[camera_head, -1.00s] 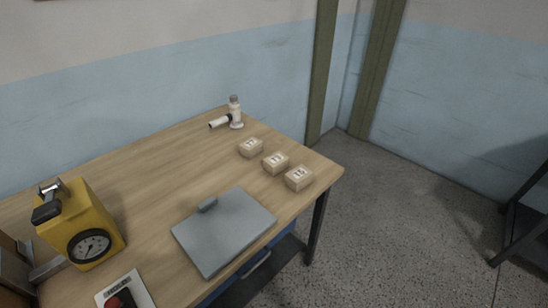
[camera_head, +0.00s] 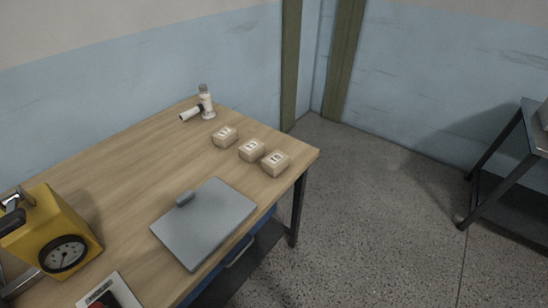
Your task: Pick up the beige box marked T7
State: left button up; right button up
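Three small beige boxes stand in a slanting row near the right end of the wooden table. The farthest beige box (camera_head: 224,138) has a mark that looks like T7 or 17, too small to read surely. The middle beige box (camera_head: 251,151) and the nearest beige box (camera_head: 275,163), close to the table's right corner, also carry small dark marks that I cannot read surely. The boxes stand apart with narrow gaps. Neither of my grippers is in view.
On the wooden table (camera_head: 120,165) are a grey flat plate with a raised grip (camera_head: 205,225), a yellow device with a dial (camera_head: 50,235), and a white bottle (camera_head: 205,103) beside a white-and-black cylinder (camera_head: 190,114). A dark-framed table (camera_head: 500,165) stands right. Speckled floor between is clear.

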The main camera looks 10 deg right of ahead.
aim_at(224, 138)
jog(key=u, duration=0.5)
jog(key=i+l+u, duration=0.15)
jog(key=l+u, duration=0.6)
jog(key=u, duration=0.15)
jog(key=l+u, duration=0.45)
jog(key=i, duration=0.05)
